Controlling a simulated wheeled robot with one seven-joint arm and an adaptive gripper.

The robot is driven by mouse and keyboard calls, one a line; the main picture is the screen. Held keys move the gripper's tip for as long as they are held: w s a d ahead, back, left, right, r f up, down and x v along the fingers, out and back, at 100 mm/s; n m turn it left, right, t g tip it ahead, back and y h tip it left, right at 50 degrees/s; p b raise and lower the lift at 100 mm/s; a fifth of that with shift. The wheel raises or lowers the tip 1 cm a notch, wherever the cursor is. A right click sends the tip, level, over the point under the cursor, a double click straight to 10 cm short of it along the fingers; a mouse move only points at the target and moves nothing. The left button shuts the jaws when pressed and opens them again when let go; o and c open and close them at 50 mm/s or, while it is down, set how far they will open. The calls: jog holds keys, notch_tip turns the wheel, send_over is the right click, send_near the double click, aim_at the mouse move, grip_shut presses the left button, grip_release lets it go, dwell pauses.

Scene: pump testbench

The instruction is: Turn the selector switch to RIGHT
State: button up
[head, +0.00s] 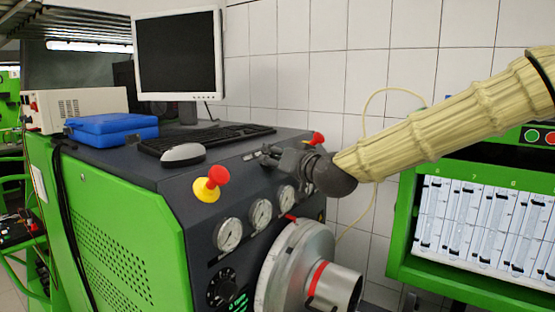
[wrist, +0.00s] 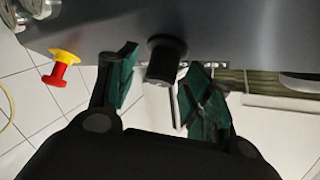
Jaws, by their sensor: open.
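In the wrist view a black knob (wrist: 166,58), which looks like the selector switch, stands out from the dark grey panel (wrist: 225,30). My gripper (wrist: 162,75) is open, with one green-padded finger on each side of the knob. I see gaps between the pads and the knob, and no clear contact. Which way the knob points cannot be read. In the head view my gripper (head: 256,157) is at the upper edge of the dark control panel, above the gauges. The switch is not clearly visible there, probably hidden by my gripper.
A red button on a yellow base (head: 212,184) stands left of my gripper. Another red button (head: 316,138) is close on its right and also shows in the wrist view (wrist: 62,68). Gauges (head: 261,212), a mouse (head: 183,153) and a keyboard (head: 205,142) are nearby.

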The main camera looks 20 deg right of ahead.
aim_at(276, 158)
jog(key=shift+v, duration=1.35)
jog(key=shift+s, duration=0.25)
jog(key=shift+v, duration=0.85)
jog(key=v, duration=0.7)
jog(key=shift+d, duration=0.15)
